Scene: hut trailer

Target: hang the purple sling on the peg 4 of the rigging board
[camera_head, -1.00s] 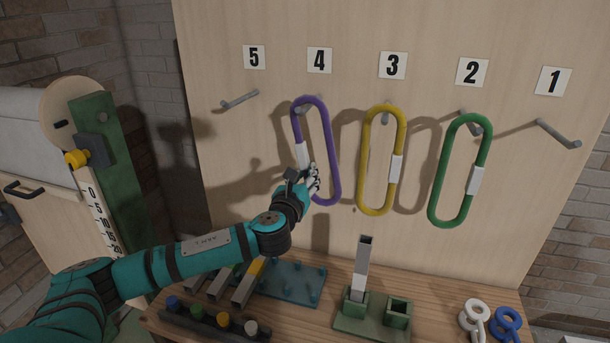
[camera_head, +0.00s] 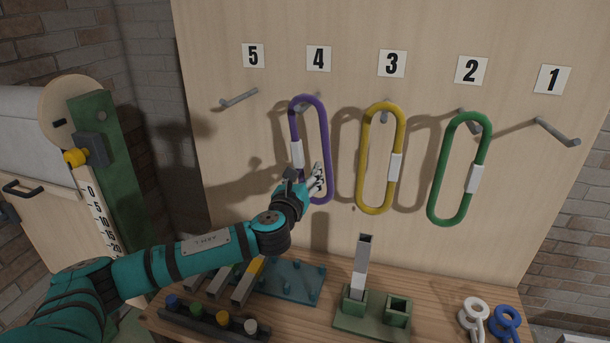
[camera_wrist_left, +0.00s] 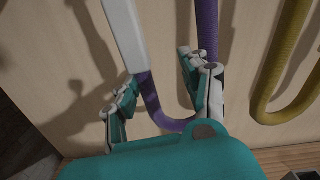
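The purple sling (camera_head: 326,140), a long loop with a white sleeve, hangs at peg 4 (camera_head: 302,108), below the number 4 sign on the rigging board (camera_head: 225,150). The peg shows inside the top of the loop, and the sling hangs nearly upright with a slight tilt. My left gripper (camera_head: 308,184) is at the sling's lower part. In the left wrist view its fingers (camera_wrist_left: 160,98) are spread apart, with the lower purple loop (camera_wrist_left: 150,98) showing between and behind them. I cannot tell whether a finger still touches it. My right gripper is not in view.
A yellow sling (camera_head: 365,150) hangs at peg 3 and a green sling (camera_head: 440,180) at peg 2. Pegs 5 (camera_head: 238,99) and 1 (camera_head: 557,132) are bare. Below, the wooden bench (camera_head: 430,300) holds a green socket block (camera_head: 362,322), a blue pegged plate (camera_head: 290,283) and shackle-like rings (camera_head: 474,318).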

